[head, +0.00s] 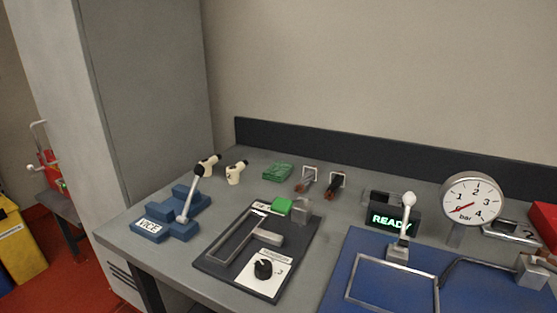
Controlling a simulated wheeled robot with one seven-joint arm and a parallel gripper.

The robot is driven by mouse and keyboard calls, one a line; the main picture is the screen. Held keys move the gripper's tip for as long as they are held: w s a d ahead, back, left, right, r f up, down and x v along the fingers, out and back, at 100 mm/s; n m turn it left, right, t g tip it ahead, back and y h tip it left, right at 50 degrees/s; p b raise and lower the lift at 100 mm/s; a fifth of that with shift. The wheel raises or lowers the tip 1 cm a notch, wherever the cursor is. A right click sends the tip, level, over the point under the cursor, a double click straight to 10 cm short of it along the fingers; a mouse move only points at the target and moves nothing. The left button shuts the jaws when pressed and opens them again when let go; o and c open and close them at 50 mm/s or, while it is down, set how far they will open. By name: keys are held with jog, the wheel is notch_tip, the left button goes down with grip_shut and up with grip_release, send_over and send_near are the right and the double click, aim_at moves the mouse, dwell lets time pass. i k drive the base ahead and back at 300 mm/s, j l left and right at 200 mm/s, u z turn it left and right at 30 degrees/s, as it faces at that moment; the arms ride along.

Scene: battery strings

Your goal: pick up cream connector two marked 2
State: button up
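Two cream connectors stand close together at the back left of the grey bench. One cream connector (209,164) is partly behind the dark knob of the vice lever. The other cream connector (236,173) stands just to its right, clear of the lever. Both have a dark tip at the upper end. The marks on them are too small to read, so I cannot tell which one is marked 2. My gripper is not in view.
A blue vice (172,215) with a raised lever stands in front of the connectors. Right of them lie a green block (278,172) and two small plugs. A dark panel with a knob (263,269), a READY display (391,219) and a gauge (471,198) stand further right.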

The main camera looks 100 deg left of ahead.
aim_at(232, 172)
jog(key=u, duration=2.9)
